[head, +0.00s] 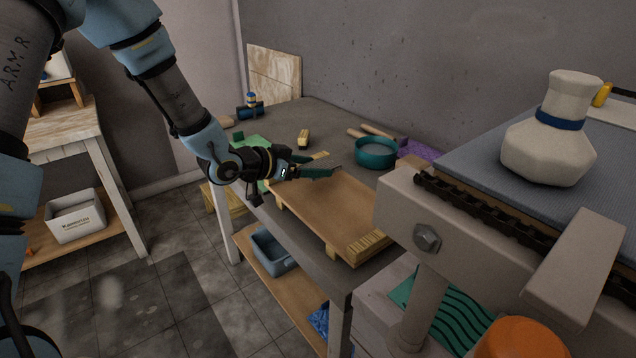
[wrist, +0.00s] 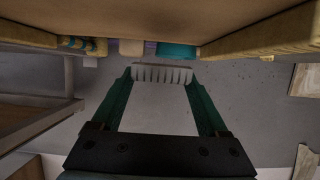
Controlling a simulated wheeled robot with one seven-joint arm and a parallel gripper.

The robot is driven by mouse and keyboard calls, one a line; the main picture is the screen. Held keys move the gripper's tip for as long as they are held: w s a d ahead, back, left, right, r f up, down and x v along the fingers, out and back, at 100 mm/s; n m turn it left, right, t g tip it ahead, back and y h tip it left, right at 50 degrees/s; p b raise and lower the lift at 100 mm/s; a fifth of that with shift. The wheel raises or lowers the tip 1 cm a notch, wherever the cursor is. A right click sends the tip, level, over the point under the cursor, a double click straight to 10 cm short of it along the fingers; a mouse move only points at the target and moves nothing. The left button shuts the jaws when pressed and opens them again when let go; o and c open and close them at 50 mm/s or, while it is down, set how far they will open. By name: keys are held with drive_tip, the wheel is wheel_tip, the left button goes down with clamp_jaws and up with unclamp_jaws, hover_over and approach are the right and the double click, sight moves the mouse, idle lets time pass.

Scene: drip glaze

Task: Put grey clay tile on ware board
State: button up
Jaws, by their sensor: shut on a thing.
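The ware board (head: 345,208) is a brown wooden board with pale slatted strips at its ends, lying on the grey table. My gripper (head: 318,171) has green fingers and is over the board's far part in the head view. The tile is mostly hidden by the fingers in the head view. The ware board (wrist: 150,14) fills the top of the wrist view. I cannot tell the height of the tile above it.
A teal bowl (head: 376,155) stands behind the board, with wooden rods and a purple cloth (head: 420,151) nearby. A grey machine bed (head: 480,160) with a cream vase (head: 552,142) stands at right.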

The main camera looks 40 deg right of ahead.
sight(311, 190)
drive_tip(key=shift+f+p, duration=0.35)
drive_tip(key=shift+f, duration=1.85)
drive_tip(key=shift+f, duration=0.15)
drive_tip(key=o, duration=1.4)
drive_tip(key=shift+o, duration=0.2)
drive_tip(key=shift+w+a+r, duration=0.1)
drive_tip(key=shift+r, duration=0.15)
drive_tip(key=b+v, duration=0.2)
drive_tip(key=v, duration=0.9)
drive_tip(key=shift+a, duration=0.45)
